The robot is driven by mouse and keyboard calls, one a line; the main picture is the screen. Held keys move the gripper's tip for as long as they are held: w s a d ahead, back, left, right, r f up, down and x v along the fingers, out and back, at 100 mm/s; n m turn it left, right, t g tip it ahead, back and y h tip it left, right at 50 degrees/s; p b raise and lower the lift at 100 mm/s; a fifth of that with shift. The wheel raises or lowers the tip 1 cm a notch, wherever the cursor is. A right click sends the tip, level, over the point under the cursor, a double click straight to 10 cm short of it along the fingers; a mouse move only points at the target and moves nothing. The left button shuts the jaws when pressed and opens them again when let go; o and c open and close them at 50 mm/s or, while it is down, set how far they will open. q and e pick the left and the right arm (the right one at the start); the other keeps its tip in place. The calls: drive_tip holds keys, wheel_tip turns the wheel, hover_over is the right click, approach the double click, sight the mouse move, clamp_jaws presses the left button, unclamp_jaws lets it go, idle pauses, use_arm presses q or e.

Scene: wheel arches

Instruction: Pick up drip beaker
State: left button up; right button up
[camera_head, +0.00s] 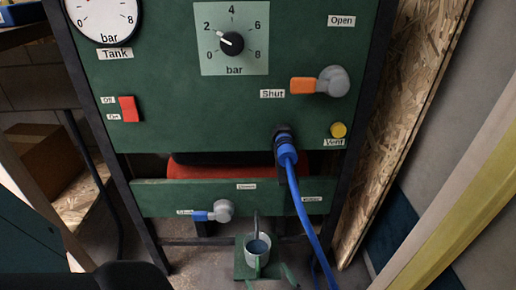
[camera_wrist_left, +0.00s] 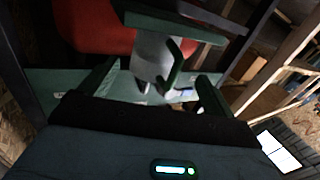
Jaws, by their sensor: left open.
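The drip beaker (camera_head: 258,246) is a pale cup with a green handle and a blue-grey inside. It stands upright on a small green shelf (camera_head: 240,268) under the lower green panel, below a thin pipe. In the left wrist view the beaker (camera_wrist_left: 147,52) is close ahead, its green handle pointing toward the gripper. My left gripper (camera_head: 269,277) is at the bottom edge in the head view, just in front of the beaker. In the wrist view its green fingers (camera_wrist_left: 160,74) are open, one either side of the handle. Contact cannot be told. My right gripper is not in view.
A blue hose (camera_head: 304,215) hangs close right of the beaker. A blue-handled valve (camera_head: 214,212) is to its left on the lower panel (camera_head: 160,197). The main panel (camera_head: 200,110) has gauges, a red switch and an orange-handled valve (camera_head: 320,83). Dark frame posts flank it.

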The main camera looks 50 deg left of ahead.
sight(262, 261)
use_arm(q)
drive_tip(key=shift+x, duration=1.35)
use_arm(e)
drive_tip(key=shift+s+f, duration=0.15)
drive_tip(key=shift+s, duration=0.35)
use_arm(q)
drive_tip(key=x, duration=0.2)
drive_tip(key=b+x, duration=0.1)
drive_tip(key=x, duration=0.1)
drive_tip(key=shift+w+f+b, duration=0.2)
drive_tip(key=shift+w+b, duration=0.1)
drive_tip(key=shift+w, duration=0.1)
drive_tip(key=shift+w+a, duration=0.15)
drive_tip(key=shift+a, duration=0.2)
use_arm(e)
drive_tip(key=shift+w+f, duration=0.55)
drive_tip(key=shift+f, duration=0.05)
use_arm(q)
drive_tip(key=shift+c, duration=0.4)
drive_tip(key=c, duration=1.1)
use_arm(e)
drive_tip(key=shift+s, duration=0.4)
use_arm(q)
drive_tip(key=shift+r, duration=0.25)
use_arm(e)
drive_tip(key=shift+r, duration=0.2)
